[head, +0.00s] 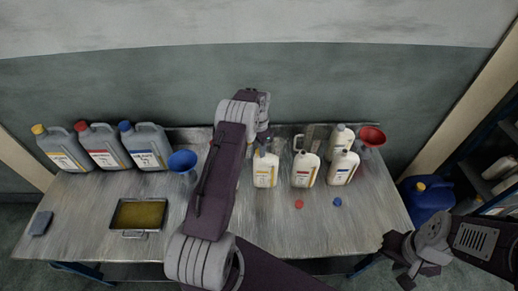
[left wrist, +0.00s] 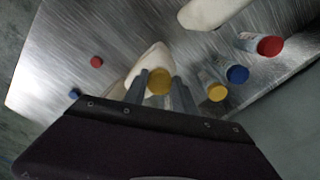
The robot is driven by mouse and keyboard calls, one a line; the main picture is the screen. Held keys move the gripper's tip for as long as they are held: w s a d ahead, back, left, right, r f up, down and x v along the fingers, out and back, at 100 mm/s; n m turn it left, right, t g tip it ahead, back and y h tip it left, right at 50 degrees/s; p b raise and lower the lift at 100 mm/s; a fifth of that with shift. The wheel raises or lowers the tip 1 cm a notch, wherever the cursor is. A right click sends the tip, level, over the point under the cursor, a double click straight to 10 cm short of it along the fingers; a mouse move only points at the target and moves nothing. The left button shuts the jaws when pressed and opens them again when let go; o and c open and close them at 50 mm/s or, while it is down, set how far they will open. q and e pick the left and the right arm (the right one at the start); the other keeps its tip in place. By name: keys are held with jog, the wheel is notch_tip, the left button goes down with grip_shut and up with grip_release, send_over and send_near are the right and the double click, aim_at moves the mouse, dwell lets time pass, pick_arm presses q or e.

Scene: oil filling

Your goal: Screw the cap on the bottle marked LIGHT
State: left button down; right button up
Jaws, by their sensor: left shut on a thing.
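My left gripper (left wrist: 158,88) is shut on a yellow cap (left wrist: 159,80), held between its two fingers. In the left wrist view the cap covers part of a pale bottle (left wrist: 148,58); I cannot tell whether it touches the neck. In the head view the left arm reaches over a cream bottle with a yellow label (head: 265,172). Beside it stand a cream bottle with a red label (head: 305,172) and one with a blue label (head: 343,169). Label words are too small to read. My right gripper (head: 404,262) is off the table's right front corner; its finger opening is unclear.
A red cap (head: 299,204) and a blue cap (head: 337,202) lie in front of the bottles. Grey canisters (head: 105,148), a blue funnel (head: 184,163) and an oil tray (head: 138,215) are at left. Another bottle (head: 340,138) and a red funnel (head: 372,136) stand behind.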

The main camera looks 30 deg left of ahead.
pick_arm(q)
jog(key=shift+f, duration=0.3)
jog(key=c, duration=0.9)
grip_release()
jog(key=shift+r, duration=0.1)
jog(key=shift+r+b, duration=0.25)
jog(key=shift+b, duration=0.25)
notch_tip(320, 180, up, 8)
jog(key=b, duration=0.2)
jog(key=shift+b, duration=0.3)
jog(key=shift+r, duration=0.25)
